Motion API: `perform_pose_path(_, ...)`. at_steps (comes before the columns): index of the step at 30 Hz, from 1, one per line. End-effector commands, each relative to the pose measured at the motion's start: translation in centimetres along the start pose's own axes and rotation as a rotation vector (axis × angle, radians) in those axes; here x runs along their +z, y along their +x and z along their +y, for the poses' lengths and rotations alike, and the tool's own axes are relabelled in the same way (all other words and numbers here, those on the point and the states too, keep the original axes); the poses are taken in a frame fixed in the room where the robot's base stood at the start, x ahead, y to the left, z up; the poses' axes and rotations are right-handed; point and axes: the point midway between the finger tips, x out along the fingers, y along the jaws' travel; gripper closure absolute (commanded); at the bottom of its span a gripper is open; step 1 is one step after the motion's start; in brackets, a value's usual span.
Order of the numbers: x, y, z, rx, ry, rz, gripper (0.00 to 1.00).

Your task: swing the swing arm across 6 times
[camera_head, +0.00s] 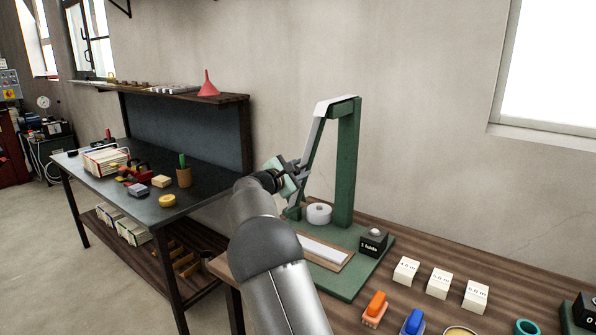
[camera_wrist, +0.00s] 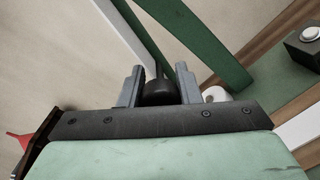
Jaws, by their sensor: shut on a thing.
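The swing arm (camera_head: 313,140) is a pale bar hanging from the top of a green post (camera_head: 346,165). It slants down to the left. In the wrist view, the swing arm (camera_wrist: 118,32) runs down to a black knob (camera_wrist: 160,92) between my fingers. My gripper (camera_wrist: 160,85) is shut on this knob. In the head view, my gripper (camera_head: 298,172) is at the lower left of the swing arm, and my arm partly hides it. A black counter box (camera_head: 373,242) on the green base (camera_head: 350,285) reads "1 folds".
A white roll (camera_head: 319,213) stands by the post. A white strip on a wooden board (camera_head: 325,252) lies on the base. White blocks (camera_head: 438,281), an orange stamp-like item (camera_head: 375,308) and a blue one (camera_head: 412,322) are to the right. A dark workbench (camera_head: 150,215) stands left.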

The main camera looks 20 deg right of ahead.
Motion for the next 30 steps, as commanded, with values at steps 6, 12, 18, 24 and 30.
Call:
perform_pose_path(6, 0.1, -0.1, 0.4, 0.008, 0.004, 0.003, 0.48)
perform_pose_path(12, 0.0, -0.1, 0.3, 0.006, 0.002, 0.002, 0.48)
perform_pose_path(18, -0.1, -1.9, 0.3, 0.007, 0.002, 0.004, 0.48)
perform_pose_path(24, -0.1, -6.3, 0.2, 0.008, 0.003, 0.005, 0.48)
perform_pose_path(30, -0.1, -11.3, 0.2, 0.008, 0.004, 0.005, 0.48)
